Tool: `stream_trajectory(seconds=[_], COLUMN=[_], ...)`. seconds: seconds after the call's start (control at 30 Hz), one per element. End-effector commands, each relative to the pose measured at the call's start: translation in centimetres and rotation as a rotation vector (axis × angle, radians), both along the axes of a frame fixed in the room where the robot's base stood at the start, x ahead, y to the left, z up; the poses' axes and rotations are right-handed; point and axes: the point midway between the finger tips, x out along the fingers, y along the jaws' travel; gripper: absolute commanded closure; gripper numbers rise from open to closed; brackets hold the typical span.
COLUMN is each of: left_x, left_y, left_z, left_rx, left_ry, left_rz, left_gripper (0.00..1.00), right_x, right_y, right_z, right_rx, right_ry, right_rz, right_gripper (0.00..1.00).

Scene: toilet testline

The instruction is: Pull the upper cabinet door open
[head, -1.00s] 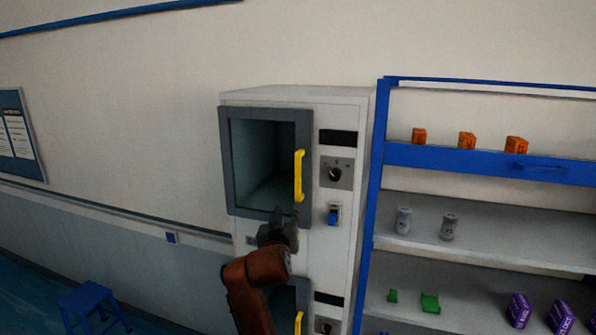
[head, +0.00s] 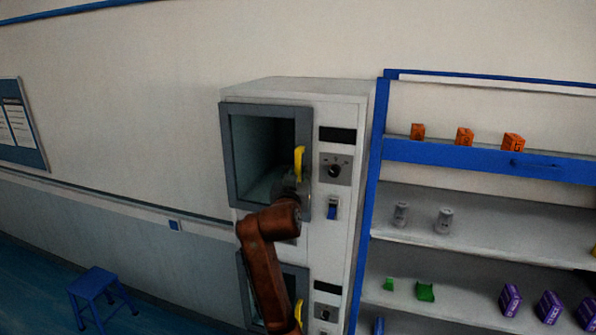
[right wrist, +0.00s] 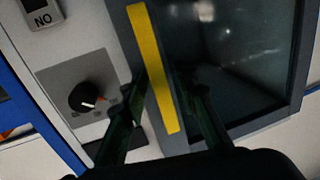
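The upper cabinet door (head: 227,150) has a grey frame and a dark glass window, and looks closed. Its upright yellow handle (head: 299,161) is on the right side; the lower part is hidden behind my right gripper (head: 291,184). In the right wrist view the handle (right wrist: 155,75) runs between the two dark fingers of my right gripper (right wrist: 166,88). The fingers are apart, one on each side of it; the left fingertip is close to the handle. I cannot tell whether either finger touches it. My left gripper is not in view.
A knob panel (head: 335,169) and a blue switch (head: 332,209) are right of the door. A lower door with a yellow handle (head: 298,312) is below. A blue-framed shelf (head: 440,153) stands close on the right. A blue stool (head: 95,281) stands at lower left.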

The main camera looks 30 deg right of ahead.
Motion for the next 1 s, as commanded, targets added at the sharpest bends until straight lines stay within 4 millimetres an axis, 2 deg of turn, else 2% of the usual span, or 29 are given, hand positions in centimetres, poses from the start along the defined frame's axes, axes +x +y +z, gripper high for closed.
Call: stream_trajectory(seconds=[0.2,0.6,1.0], left_x=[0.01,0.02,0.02], left_y=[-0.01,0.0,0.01], left_z=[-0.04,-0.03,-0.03], left_rx=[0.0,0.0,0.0], left_ry=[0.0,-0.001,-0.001], left_rz=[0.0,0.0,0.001], left_gripper=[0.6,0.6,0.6], right_x=[0.0,-0.03,-0.03], right_y=[-0.03,-0.02,0.0], right_z=[-0.07,-0.04,-0.02], right_rx=[0.0,0.0,0.0], right_ry=[0.0,0.0,0.0], right_rz=[0.0,0.0,0.0], right_gripper=[0.74,1.0,1.0])
